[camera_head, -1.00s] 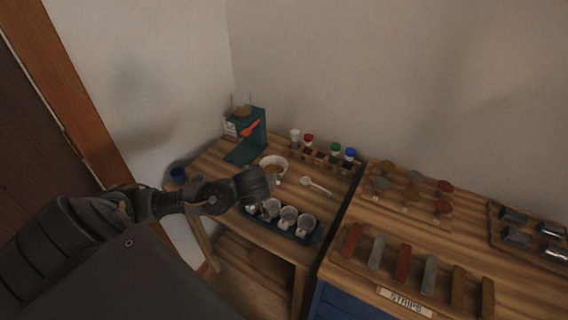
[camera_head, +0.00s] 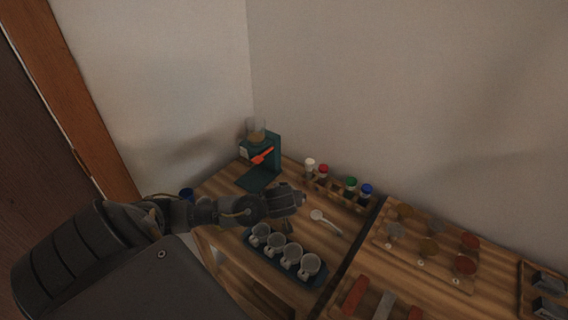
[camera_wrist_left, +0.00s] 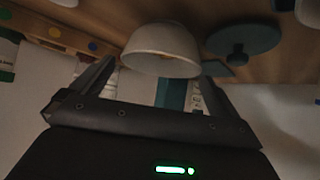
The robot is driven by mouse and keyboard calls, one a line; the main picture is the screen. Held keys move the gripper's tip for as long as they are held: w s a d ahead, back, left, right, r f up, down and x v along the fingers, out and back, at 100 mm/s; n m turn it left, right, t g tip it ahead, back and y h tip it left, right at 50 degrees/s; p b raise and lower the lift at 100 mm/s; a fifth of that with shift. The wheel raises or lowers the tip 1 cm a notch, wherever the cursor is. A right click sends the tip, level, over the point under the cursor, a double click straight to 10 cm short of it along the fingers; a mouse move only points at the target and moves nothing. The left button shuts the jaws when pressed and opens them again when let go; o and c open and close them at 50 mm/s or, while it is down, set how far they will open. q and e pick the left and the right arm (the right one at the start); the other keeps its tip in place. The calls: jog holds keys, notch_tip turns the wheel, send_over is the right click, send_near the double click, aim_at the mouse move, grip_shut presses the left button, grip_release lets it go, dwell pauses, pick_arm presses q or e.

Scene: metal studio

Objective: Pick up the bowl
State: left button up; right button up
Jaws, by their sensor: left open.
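The white bowl (camera_wrist_left: 162,48) shows in the left wrist view, in front of my left gripper (camera_wrist_left: 160,68). The bowl appears between the two spread fingers, near their tips. They do not visibly close on it, and I cannot tell whether they touch it. In the head view my left gripper (camera_head: 298,197) reaches over the table from the left and hides the bowl. My right gripper is in neither view.
A teal machine (camera_head: 268,160) with an orange part stands behind the gripper. A white spoon (camera_head: 325,221) lies to the right. A dark tray (camera_head: 318,279) of several cups is in front. Capped bottles (camera_head: 350,186) line the back.

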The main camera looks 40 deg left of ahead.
pick_arm(q)
jog(key=shift+a+f, duration=0.1)
jog(key=shift+f, duration=0.05)
jog(key=shift+w+a+f, duration=0.1)
jog(key=shift+w+a, duration=0.05)
jog(key=shift+w, duration=0.05)
jog(key=p+x, duration=0.1)
jog(key=x, duration=0.2)
jog(key=shift+w+a+f, duration=0.1)
jog(key=shift+w+f, duration=0.05)
jog(key=shift+f, duration=0.1)
jog(key=shift+w+a+f, duration=0.2)
jog(key=shift+w+f, duration=0.05)
jog(key=shift+f, duration=0.15)
jog(key=c, duration=0.8)
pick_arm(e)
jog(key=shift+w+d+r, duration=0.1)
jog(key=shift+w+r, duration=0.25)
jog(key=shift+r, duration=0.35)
pick_arm(q)
jog(key=shift+r, duration=0.1)
